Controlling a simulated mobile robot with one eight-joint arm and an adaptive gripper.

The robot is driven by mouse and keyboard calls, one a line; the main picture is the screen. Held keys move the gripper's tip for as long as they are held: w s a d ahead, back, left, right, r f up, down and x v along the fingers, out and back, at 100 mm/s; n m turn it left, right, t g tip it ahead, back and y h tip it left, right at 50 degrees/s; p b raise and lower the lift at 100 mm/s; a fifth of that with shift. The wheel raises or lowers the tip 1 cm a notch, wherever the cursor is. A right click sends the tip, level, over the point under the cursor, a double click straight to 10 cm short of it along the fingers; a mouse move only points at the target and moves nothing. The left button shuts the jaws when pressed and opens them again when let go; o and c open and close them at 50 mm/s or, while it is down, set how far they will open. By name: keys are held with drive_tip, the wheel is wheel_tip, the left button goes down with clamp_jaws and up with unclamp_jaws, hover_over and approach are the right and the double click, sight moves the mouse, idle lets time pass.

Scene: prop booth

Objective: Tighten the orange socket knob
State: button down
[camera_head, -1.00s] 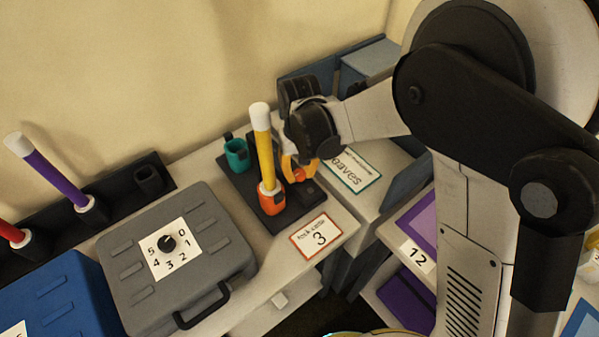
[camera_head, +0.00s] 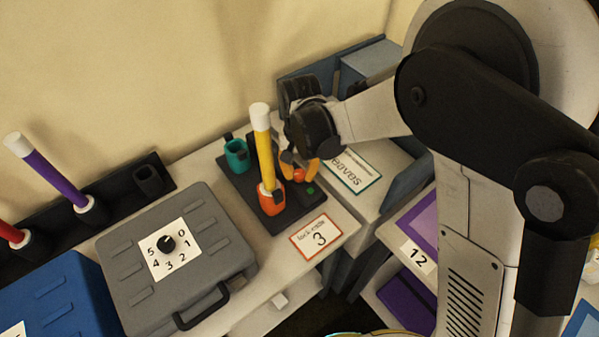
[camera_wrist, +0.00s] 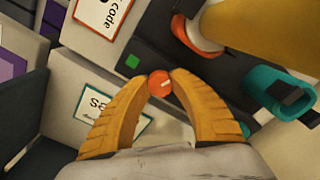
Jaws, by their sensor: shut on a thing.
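The small round orange knob (camera_head: 299,175) sits on the dark base plate (camera_head: 243,192), right of the orange socket (camera_head: 272,204). A yellow rod (camera_head: 264,145) with a white top stands in that socket, leaning slightly. My gripper (camera_head: 298,165) is shut on the knob. In the wrist view, the yellow fingertips (camera_wrist: 160,85) press on both sides of the knob (camera_wrist: 160,83), and a pale line shows on its face.
An empty teal socket (camera_head: 237,155) stands at the plate's back left. A grey case with a numbered dial (camera_head: 205,240) is at left. Purple (camera_head: 52,175) and red rods stand at far left.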

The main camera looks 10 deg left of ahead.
sight(300, 174)
drive_tip(key=c, duration=1.1)
unclamp_jaws()
drive_tip(key=shift+o, duration=0.2)
drive_tip(key=shift+r, duration=0.1)
wheel_tip(300, 174, up, 12)
